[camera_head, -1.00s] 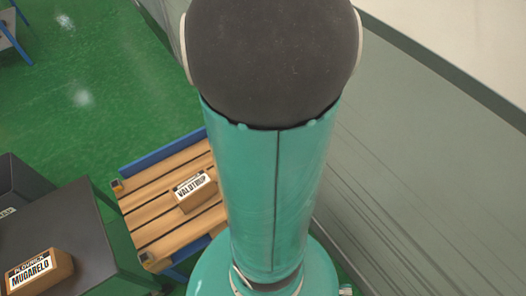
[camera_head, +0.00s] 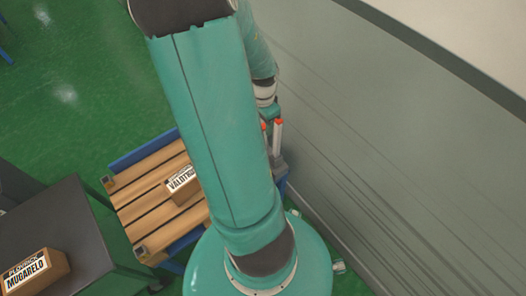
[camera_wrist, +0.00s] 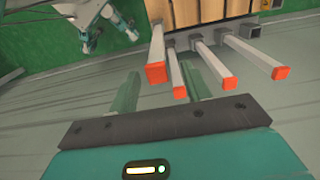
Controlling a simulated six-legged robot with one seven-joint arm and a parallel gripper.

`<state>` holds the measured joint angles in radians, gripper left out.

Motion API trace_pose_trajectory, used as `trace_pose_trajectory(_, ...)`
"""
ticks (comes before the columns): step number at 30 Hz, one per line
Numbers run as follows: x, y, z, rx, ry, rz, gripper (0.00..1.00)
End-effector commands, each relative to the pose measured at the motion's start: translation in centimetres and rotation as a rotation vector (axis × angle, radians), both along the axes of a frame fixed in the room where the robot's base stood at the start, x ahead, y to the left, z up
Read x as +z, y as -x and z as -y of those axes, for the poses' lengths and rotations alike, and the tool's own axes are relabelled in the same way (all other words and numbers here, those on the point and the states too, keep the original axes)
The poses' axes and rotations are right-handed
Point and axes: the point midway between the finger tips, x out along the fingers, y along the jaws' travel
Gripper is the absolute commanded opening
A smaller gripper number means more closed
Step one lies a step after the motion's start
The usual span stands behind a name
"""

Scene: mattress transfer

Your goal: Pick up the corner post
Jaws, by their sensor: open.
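In the wrist view several grey posts with orange-red ends stick out from the edge of the wooden slatted platform: a thicker left post (camera_wrist: 157,48), a thin post (camera_wrist: 173,68), a middle post (camera_wrist: 213,64) and a right post (camera_wrist: 250,53). I cannot tell which is the corner post. My gripper (camera_wrist: 160,86) is open and empty, its two green fingers apart below the left and thin posts. In the head view, red-tipped posts (camera_head: 278,138) show beside the end of my arm; my own arm hides most of this area.
The slatted platform (camera_head: 140,190) carries a box labelled Valotrup (camera_head: 182,185). A dark cabinet (camera_head: 75,225) with a Mugarelo box (camera_head: 35,272) stands at the left. A grey wall (camera_head: 400,150) runs close along the right. Green floor (camera_head: 90,90) is open at the upper left.

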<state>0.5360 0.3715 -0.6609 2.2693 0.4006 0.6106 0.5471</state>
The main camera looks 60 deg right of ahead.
Motion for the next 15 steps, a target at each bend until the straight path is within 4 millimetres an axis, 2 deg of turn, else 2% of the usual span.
trace_pose_trajectory(3, -2.0, 0.4, -0.3, -0.004, -0.006, -0.005, 0.48)
trace_pose_trajectory(7, -3.7, 0.4, -0.3, -0.003, -0.003, -0.003, 0.48)
trace_pose_trajectory(15, -4.3, 0.3, -0.3, 0.0, -0.001, 0.0, 0.48)
